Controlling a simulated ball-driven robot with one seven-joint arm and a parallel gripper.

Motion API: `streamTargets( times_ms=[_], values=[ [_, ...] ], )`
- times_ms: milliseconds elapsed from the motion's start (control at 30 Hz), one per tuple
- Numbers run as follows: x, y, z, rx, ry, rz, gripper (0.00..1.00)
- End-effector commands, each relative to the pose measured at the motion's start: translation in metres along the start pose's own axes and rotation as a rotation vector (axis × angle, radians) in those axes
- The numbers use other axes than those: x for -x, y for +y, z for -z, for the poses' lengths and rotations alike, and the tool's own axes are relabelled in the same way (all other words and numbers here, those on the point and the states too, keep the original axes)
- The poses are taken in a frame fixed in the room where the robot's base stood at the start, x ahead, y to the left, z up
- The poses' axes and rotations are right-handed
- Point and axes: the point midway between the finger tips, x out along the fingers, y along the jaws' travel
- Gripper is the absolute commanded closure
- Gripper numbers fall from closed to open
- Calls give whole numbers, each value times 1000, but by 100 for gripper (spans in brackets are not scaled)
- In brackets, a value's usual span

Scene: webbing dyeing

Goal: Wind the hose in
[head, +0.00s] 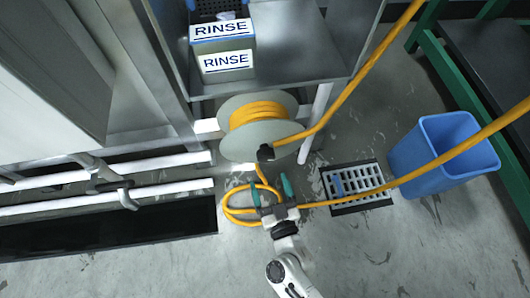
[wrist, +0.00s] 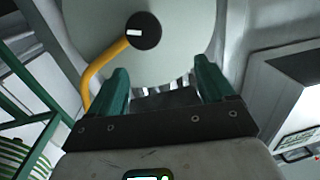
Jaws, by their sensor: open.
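The hose reel (head: 257,138) is a pale round drum with yellow hose (head: 258,113) wound on it, set under the steel bench. A black round knob (head: 265,153) sits on its face; the knob (wrist: 144,30) also shows in the wrist view, with a yellow length running from it. More yellow hose (head: 235,213) lies in loose loops on the floor below the reel. My gripper (head: 271,188) is open and empty, its green fingers pointing at the reel just below the knob. In the wrist view my gripper (wrist: 162,80) faces the reel disc (wrist: 85,25), apart from the knob.
A blue bin (head: 440,155) stands right of a floor drain grate (head: 355,185). Yellow hose crosses the drain and the bin. White pipes (head: 100,195) run at left; a green-framed table (head: 470,70) is at upper right.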

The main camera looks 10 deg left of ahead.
Motion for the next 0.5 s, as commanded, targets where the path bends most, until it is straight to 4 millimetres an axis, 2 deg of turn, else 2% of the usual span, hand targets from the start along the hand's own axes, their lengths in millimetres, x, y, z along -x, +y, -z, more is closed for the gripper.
streamTargets(
  times_ms=[33, 100, 267, 367, 500],
  values=[
    [2, 0, -12, 5, 9, -31, 18],
    [6, 2, -19, 13, 19, -73, 18],
    [8, 6, -25, 24, 27, -120, 18],
    [0, 7, -24, 23, 29, -126, 18],
    [-20, 10, -24, 22, 31, -125, 18]
  ],
)
